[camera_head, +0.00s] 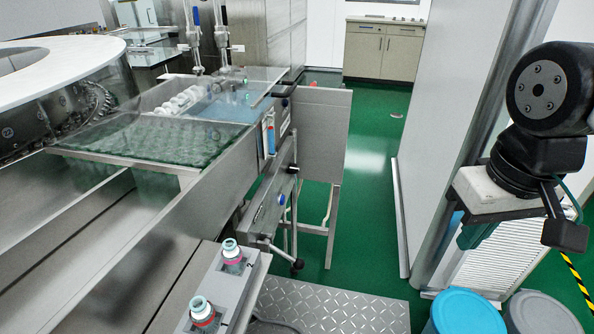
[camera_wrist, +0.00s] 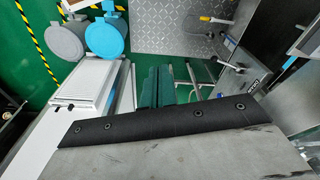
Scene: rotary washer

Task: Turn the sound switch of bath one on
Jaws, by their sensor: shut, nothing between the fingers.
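In the head view two round fittings with teal tops and red rings stand on a narrow grey metal box at the bottom. The nearer one is a fitting (camera_head: 202,311) at the lower left, the farther one a fitting (camera_head: 231,251) beside a small mark. I cannot tell whether either is the sound switch of bath one. A small blue part (camera_head: 281,199) shows on the bench's side panel (camera_head: 268,208); its kind is unclear. My arm is folded at the right of the head view.
A steel wash bench (camera_head: 215,160) fills the left. Blue-lidded (camera_head: 466,312) and grey-lidded (camera_head: 541,314) bins stand at the lower right, also in the wrist view (camera_wrist: 105,38). A grey partition (camera_head: 455,130) stands right of the open green floor (camera_head: 375,215). A diamond-plate step (camera_head: 335,308) lies in front.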

